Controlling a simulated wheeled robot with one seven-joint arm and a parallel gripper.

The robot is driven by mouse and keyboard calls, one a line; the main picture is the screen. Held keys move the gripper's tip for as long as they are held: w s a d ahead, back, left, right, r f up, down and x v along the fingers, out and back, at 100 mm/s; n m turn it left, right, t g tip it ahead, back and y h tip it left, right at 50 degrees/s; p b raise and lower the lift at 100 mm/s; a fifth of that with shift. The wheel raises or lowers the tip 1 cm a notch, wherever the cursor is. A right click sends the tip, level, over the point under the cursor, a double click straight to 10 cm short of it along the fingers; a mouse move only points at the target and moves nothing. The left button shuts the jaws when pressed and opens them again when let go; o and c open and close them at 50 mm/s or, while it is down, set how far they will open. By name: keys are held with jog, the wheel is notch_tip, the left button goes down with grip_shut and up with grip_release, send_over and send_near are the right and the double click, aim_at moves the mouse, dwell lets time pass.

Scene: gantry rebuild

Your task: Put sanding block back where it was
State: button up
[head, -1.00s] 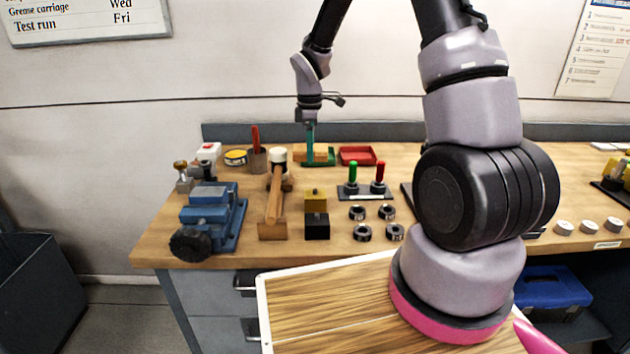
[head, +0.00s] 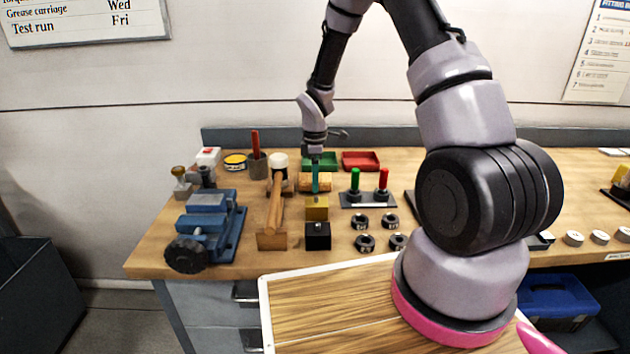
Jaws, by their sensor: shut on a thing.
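The sanding block appears to be the tan-orange block (head: 304,182) in front of the green tray (head: 321,159). My gripper (head: 315,186), with teal fingers, points down and is shut on this block. The fingers cover part of the block's middle. I cannot tell whether the block touches the bench or hangs just above it. The green tray behind looks empty where it shows; my wrist hides part of it.
A mallet (head: 273,205) is close on the left. A stand with green and red handles (head: 368,198) is on the right, and a red tray (head: 361,161) behind. Black rings (head: 361,222) lie front right.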

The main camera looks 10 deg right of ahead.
jog(key=shift+f, duration=0.35)
jog(key=o, duration=1.4)
jog(key=shift+f, duration=0.15)
